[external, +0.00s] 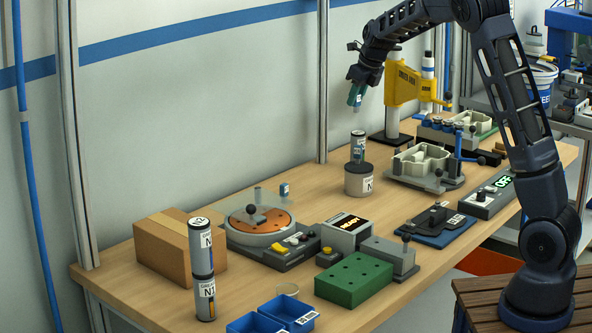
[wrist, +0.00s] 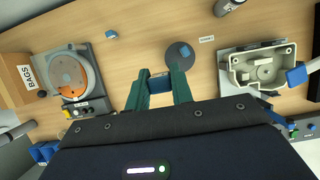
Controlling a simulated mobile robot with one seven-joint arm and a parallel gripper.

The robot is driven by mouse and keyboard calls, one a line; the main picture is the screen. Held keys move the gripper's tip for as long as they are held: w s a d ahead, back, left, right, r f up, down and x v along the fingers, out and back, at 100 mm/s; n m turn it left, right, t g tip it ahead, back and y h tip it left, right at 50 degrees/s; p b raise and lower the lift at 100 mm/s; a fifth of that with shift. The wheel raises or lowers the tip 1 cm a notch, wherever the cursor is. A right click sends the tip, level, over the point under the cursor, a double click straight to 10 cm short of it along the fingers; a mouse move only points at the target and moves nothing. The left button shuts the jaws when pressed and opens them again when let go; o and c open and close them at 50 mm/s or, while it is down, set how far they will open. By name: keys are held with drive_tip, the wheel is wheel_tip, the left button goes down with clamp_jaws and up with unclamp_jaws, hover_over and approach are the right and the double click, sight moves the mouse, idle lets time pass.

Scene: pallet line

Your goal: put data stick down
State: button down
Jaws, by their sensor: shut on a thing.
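My gripper (wrist: 160,82) is shut on a small dark blue piece (wrist: 160,86), which I take to be the data stick. Its teal fingers sit on either side of the piece in the wrist view. In the external view my gripper (external: 356,96) hangs high above the table, pointing down. The held piece is mostly hidden there, with a whitish bit showing at the fingertips. A similar small blue block (external: 283,190) stands on the table behind the orange disc device; it also shows in the wrist view (wrist: 111,34).
A round jar with a dark lid (external: 359,180) stands below my gripper, with a grey cylinder (external: 357,146) behind it. A pale housing on a fixture (external: 421,162) is to the right. The orange disc device (external: 259,223) is at left. Bare wood (external: 310,190) lies between disc and jar.

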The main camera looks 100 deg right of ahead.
drive_tip(key=shift+r, duration=1.1)
hover_over(349, 169)
drive_tip(key=s+a, duration=0.1)
drive_tip(key=a, duration=0.1)
drive_tip(key=f, duration=1.9)
drive_tip(key=shift+s+d+f, duration=0.15)
drive_tip(key=shift+s+f, duration=0.05)
drive_tip(key=shift+f, duration=0.2)
drive_tip(key=shift+f, duration=0.2)
drive_tip(key=c, duration=1.2)
unclamp_jaws()
drive_tip(key=shift+c, duration=0.2)
drive_tip(key=shift+r, duration=0.1)
drive_tip(key=v, duration=1.2)
